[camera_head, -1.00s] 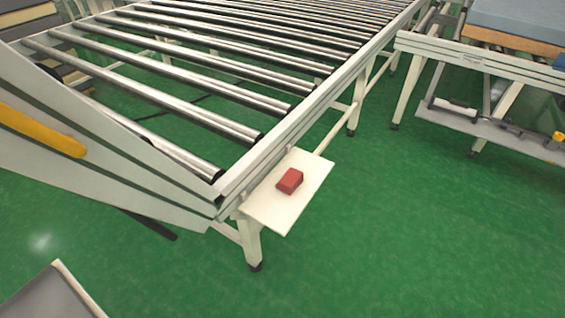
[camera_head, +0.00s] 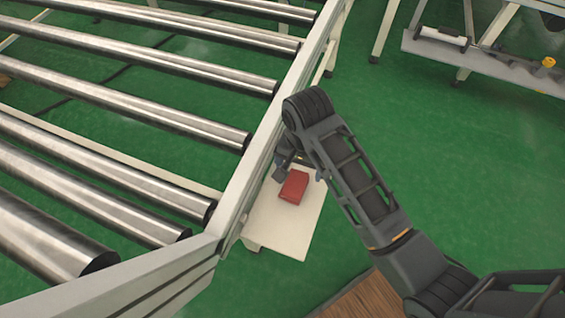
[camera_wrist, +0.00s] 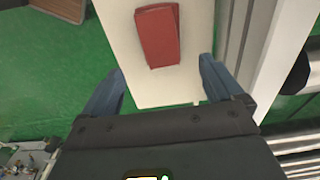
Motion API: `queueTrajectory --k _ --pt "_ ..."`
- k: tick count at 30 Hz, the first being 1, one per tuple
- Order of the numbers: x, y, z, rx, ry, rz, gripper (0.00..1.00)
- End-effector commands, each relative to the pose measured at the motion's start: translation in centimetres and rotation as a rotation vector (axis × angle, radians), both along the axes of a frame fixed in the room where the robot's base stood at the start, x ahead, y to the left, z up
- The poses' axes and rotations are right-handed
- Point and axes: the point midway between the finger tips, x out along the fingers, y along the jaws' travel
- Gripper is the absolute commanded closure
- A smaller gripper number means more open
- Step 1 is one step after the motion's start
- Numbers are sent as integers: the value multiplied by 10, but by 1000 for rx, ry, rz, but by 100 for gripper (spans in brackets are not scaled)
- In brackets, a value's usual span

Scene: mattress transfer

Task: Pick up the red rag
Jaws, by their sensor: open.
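The red rag (camera_head: 293,187) is a folded block lying on a small white shelf (camera_head: 283,233) fixed to the side of the roller conveyor. In the wrist view the red rag (camera_wrist: 157,36) lies near the top, beyond my fingertips and roughly between their lines. My gripper (camera_wrist: 160,85) is open and empty, its two blue-grey fingers apart over the near part of the white shelf (camera_wrist: 190,75). In the head view my arm reaches over from the right, and my gripper (camera_head: 298,172) is close beside the rag, partly hidden by the arm.
The roller conveyor's white side rail (camera_head: 262,160) runs close along the shelf's left side. Metal rollers (camera_head: 150,140) fill the left. A second frame with a grey lower shelf (camera_head: 480,65) stands at the upper right. Green floor (camera_head: 470,170) is open to the right.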

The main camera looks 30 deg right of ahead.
Motion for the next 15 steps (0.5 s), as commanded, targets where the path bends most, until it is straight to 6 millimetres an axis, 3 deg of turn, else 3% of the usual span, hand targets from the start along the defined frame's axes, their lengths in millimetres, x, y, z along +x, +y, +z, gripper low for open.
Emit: queueTrajectory --k 5,15 --pt "3 6 -2 11 33 -18 6" --pt "0 1 -37 11 33 -17 6"
